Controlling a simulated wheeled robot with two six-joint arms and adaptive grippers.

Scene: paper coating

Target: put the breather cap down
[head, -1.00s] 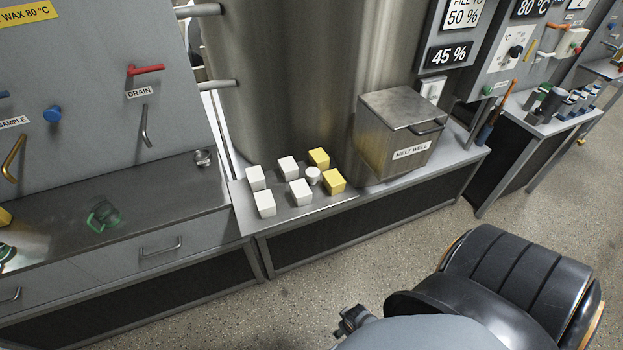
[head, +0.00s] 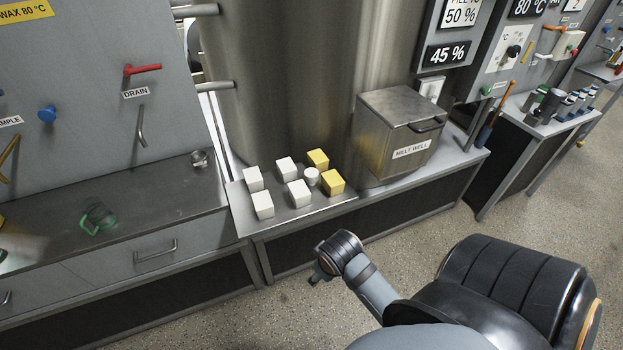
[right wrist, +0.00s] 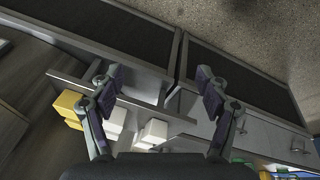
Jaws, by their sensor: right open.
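A small pale round cap (head: 312,177), which I take to be the breather cap, stands among the wax cubes on the metal shelf (head: 335,201) in front of the tank. My right gripper (head: 317,277) is over the floor in front of the shelf, apart from the cap. In the right wrist view its two fingers (right wrist: 158,95) are spread with nothing between them. I cannot make out the cap in that view. My left gripper is not in view.
White cubes (head: 294,193) and yellow cubes (head: 333,181) crowd around the cap. The melt well box (head: 392,155) stands to their right. The floor in front is open.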

